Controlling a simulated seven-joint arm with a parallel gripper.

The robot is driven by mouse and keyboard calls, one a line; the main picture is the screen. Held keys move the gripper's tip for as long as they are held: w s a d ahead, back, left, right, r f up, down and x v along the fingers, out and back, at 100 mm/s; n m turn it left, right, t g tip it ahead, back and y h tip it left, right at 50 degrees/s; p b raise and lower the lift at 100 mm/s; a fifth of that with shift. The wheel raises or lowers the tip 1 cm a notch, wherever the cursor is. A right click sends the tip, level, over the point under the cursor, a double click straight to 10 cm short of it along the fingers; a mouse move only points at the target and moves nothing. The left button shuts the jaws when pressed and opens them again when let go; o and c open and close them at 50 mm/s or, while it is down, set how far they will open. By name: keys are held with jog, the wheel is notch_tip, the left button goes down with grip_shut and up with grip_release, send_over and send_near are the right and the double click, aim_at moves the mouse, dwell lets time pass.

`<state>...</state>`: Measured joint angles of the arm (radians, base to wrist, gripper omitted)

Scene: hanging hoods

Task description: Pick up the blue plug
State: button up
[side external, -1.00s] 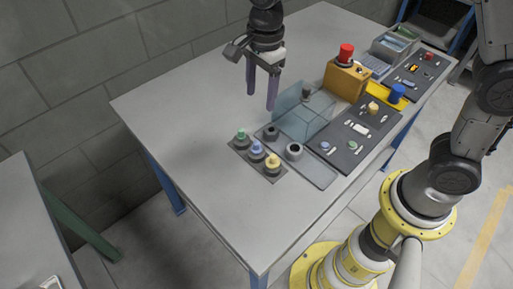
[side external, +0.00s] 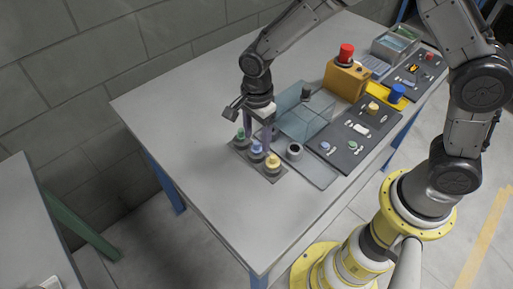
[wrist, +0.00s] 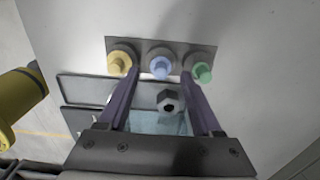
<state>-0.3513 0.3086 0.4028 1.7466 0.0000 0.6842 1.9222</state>
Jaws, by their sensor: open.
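The blue plug (side external: 256,147) stands upright in the middle of a dark plate, between the green plug (side external: 240,134) and the yellow plug (side external: 272,161). In the wrist view, the blue plug (wrist: 160,67) has the yellow plug (wrist: 119,62) to its left and the green plug (wrist: 202,72) to its right. My gripper (side external: 259,136) is open and low over the plate's far edge. In the wrist view, my gripper (wrist: 159,74) frames the blue plug between its fingertips, with nothing held. Whether the fingers are level with the plug is unclear.
A clear box (side external: 306,113), a button panel (side external: 355,135) and an orange box with a red button (side external: 346,76) lie right. The table's left is clear.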

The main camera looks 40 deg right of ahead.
aim_at(257, 148)
jog(key=shift+f, duration=1.45)
jog(key=shift+c, duration=0.3)
grip_shut()
